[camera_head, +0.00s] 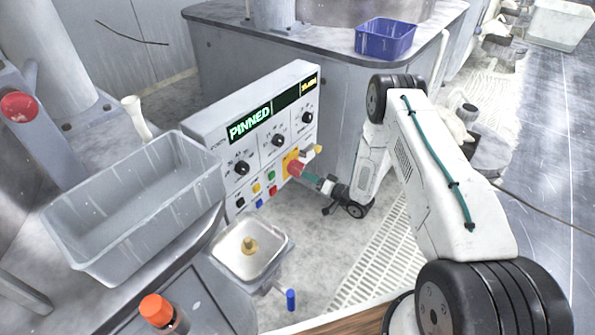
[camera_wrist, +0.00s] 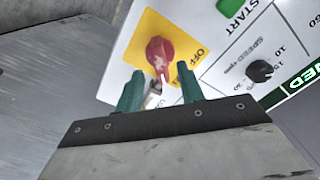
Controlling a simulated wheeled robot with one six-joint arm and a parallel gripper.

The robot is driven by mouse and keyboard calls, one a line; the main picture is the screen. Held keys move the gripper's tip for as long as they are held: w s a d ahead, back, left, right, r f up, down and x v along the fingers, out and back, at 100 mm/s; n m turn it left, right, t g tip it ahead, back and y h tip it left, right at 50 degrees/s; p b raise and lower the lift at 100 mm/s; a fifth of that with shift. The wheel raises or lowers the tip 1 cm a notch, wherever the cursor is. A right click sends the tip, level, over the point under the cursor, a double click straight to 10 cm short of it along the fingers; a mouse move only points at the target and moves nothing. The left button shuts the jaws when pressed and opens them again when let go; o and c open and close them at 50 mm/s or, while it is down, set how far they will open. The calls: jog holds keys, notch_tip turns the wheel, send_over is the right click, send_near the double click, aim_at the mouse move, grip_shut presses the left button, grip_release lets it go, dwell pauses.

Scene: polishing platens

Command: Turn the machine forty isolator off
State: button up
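The isolator is a red rotary knob (camera_wrist: 160,52) on a yellow plate (camera_wrist: 186,65) on the front of the grey control panel (camera_head: 200,125). In the wrist view the knob's narrow end points down the picture, and "OFF" is printed toward the plate's right side. My gripper (camera_wrist: 160,78) has two green fingers, spread apart, one on each side below the knob. A small pale metallic piece shows between them; I cannot tell what it is. In the head view my gripper (camera_head: 310,177) reaches the panel from the right and partly hides the knob (camera_head: 294,167). Contact is unclear.
The panel display (camera_head: 250,124) reads "PINNED", with black dials and coloured buttons below. A blue bin (camera_head: 386,40) sits on the bench behind.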

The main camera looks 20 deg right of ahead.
aim_at(299, 171)
jog(key=shift+x, duration=2.75)
